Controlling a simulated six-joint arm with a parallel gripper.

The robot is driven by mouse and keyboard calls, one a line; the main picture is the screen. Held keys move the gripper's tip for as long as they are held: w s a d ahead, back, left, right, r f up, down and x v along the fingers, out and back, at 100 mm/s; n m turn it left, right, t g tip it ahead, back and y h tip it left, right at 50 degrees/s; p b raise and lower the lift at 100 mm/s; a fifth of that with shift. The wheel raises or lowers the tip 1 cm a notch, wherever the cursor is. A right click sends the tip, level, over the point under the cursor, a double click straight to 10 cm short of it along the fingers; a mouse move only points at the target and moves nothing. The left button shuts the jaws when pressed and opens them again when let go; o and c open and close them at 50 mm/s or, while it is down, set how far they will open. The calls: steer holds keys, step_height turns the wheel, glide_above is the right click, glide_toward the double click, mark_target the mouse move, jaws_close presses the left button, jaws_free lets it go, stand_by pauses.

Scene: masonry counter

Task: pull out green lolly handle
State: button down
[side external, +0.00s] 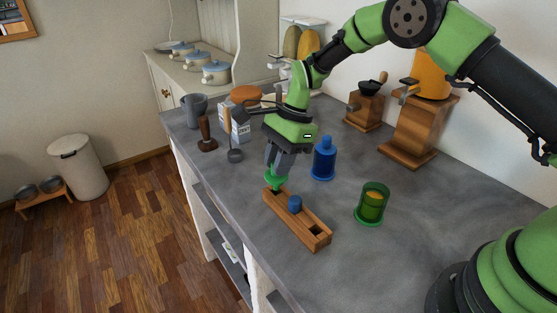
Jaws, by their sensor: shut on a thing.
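The green lolly handle (274,181) is at the far end of the wooden holder (314,232). My gripper (275,170) is above that end, pointing down, with its jaws shut on the green handle. A dark square opening shows in the wood just below and beside it; I cannot tell whether the handle's lower part is still inside. A blue piece (295,203) stands in the middle of the holder. The near slot (315,230) is empty.
A blue bottle-shaped mould (324,158) stands behind the holder, and a green clear cup (372,204) with something yellow inside stands to its right. A tamper (207,135), a grey pitcher (194,108) and wooden grinders (414,130) stand farther back. The counter's front edge runs left of the holder.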

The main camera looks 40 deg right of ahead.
steer(key=shift+r, duration=0.1)
steer(key=shift+r, duration=1.35)
